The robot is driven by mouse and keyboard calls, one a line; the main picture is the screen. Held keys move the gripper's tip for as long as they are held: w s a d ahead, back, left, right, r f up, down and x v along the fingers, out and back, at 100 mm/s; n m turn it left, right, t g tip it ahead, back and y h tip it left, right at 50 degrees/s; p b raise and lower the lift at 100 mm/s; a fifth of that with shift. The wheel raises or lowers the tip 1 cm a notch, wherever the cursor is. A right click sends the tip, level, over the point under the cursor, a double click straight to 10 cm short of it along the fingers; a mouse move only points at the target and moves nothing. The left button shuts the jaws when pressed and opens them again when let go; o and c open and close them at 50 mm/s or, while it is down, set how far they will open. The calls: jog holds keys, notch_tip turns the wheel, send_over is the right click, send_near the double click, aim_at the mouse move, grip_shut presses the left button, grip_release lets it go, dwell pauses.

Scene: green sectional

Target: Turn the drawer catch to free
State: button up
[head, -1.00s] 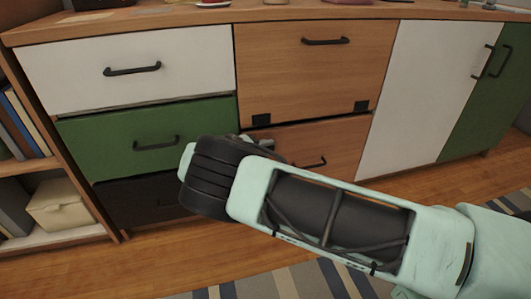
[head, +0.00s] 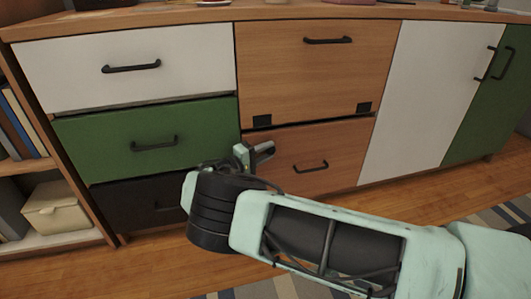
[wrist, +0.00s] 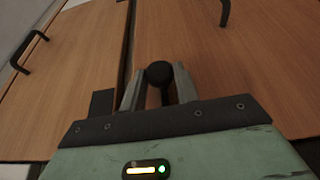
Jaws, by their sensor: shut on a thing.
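The drawer catch shows in the wrist view as a round black knob (wrist: 158,73) on a short dark stem, by the gap between two wooden fronts. My gripper (wrist: 159,80) has one grey finger on each side of the knob and is shut on it. In the head view my gripper (head: 256,152) is at the left end of the gap between the upper wooden front (head: 310,75) and the lower wooden drawer (head: 335,150). The catch is hidden there by my gripper and wrist. The lower drawer looks closed, with a black handle (head: 311,167).
A green drawer (head: 100,135) and a dark drawer (head: 125,205) are left of my gripper. A white door (head: 415,95) is to the right. A shelf with a box (head: 58,210) stands far left. Floor is clear in front.

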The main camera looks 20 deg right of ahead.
jog(key=o, duration=0.9)
jog(key=shift+o, duration=0.2)
jog(key=p+v, duration=0.2)
jog(key=v, duration=1.5)
jog(key=shift+a, duration=0.25)
